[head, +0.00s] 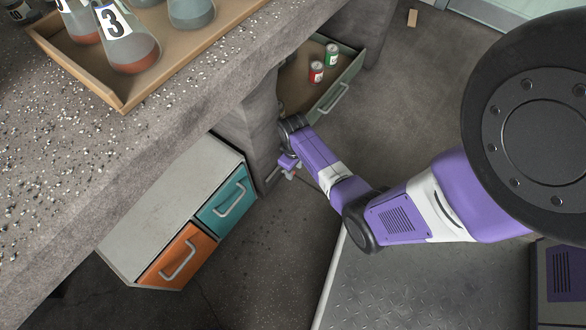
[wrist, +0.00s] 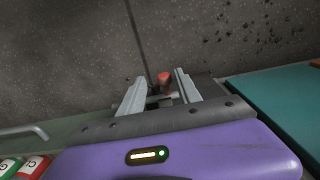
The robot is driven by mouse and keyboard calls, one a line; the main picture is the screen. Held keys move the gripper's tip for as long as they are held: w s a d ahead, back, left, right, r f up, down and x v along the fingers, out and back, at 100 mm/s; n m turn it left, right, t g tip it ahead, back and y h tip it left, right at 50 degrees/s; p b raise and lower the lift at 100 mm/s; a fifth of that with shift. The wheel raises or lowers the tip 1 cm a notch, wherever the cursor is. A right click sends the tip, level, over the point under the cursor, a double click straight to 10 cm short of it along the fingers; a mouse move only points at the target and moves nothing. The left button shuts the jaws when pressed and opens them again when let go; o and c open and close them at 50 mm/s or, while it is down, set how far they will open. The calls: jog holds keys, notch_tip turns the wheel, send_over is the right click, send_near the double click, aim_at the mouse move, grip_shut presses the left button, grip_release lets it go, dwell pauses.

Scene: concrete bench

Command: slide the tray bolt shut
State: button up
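The bolt's red knob (wrist: 164,79) shows in the wrist view between and just beyond my fingertips, with a grey metal bar (wrist: 158,100) below it, partly hidden by the fingers. My gripper (wrist: 160,88) is open, one finger on each side of the knob, with no clear contact. In the head view my gripper (head: 289,165) is low beside the bench's concrete support, and the bolt is mostly hidden there. I cannot tell how far the bolt is slid.
An open drawer (head: 344,88) holds a red can (head: 316,72) and a green can (head: 332,54) behind my gripper. A cabinet with a teal drawer (head: 228,202) and an orange drawer (head: 178,258) stands left. A wooden tray (head: 122,104) with flasks (head: 126,45) sits on the bench (head: 120,165).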

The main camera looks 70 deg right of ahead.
jog(key=shift+r+p, duration=2.35)
jog(key=shift+r, duration=1.55)
jog(key=shift+a, duration=0.1)
